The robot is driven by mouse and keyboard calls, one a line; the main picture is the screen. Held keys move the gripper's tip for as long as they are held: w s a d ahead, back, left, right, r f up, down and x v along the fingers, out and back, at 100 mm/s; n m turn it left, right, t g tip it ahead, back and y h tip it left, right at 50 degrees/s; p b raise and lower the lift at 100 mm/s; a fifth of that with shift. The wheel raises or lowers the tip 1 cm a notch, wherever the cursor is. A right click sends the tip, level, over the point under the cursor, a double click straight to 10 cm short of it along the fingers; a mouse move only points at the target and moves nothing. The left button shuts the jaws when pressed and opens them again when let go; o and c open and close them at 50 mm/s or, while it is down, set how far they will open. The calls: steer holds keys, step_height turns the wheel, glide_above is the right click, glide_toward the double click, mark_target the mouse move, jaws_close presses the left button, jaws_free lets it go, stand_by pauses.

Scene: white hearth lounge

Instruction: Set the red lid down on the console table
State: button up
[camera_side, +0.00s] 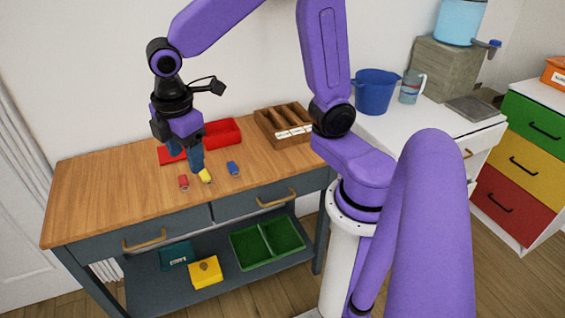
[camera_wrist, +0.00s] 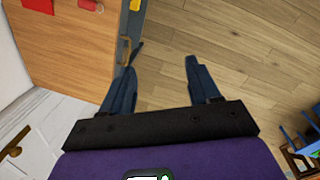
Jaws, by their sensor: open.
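The red lid (camera_side: 167,157) looks like a flat red piece lying on the wooden top of the console table (camera_side: 95,190), left of an open red box (camera_side: 222,133). My gripper partly hides it in the side view. A red edge at the top of the wrist view (camera_wrist: 38,5) appears to be the same lid, cut off by the frame. My gripper (camera_side: 187,161) is open and empty, pointing down in front of the lid, above the table's front part. In the wrist view the open fingers (camera_wrist: 160,65) have bare floor between them.
Small red (camera_side: 183,182), yellow (camera_side: 205,176) and blue (camera_side: 233,168) items lie near the front edge. A wooden divided tray (camera_side: 272,128) stands at the back right. The lower shelf holds a green tray (camera_side: 267,243) and a yellow box (camera_side: 205,273). The tabletop's left side is clear.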

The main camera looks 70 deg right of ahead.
steer(key=s+d+m, duration=0.1)
steer(key=s+d, duration=0.1)
steer(key=s, duration=0.7)
steer(key=s+d+f+y, duration=0.1)
steer(key=s+d, duration=0.1)
steer(key=s, duration=0.7)
steer(key=shift+s+d+f+m+g, duration=0.2)
steer(key=shift+s+d+m+g, duration=0.1)
steer(key=shift+d+m+g, duration=0.1)
